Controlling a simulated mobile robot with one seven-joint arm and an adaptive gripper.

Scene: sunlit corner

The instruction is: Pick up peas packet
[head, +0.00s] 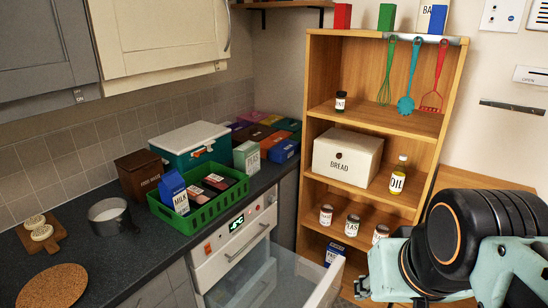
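The peas packet (247,158) is a pale green upright packet labelled PEAS. It stands on the dark countertop in front of the blue packs, between the teal and white box and the shelf unit. Nothing covers its front. Links of my arm fill the lower right, well away from the packet.
A green crate (200,216) holds a milk carton (174,192) and dark packs. Behind it stands a teal and white box (186,161). The wooden shelf unit (322,106) holds jars, a bread bin (345,165) and oil. An open drawer (245,285) juts out below the counter.

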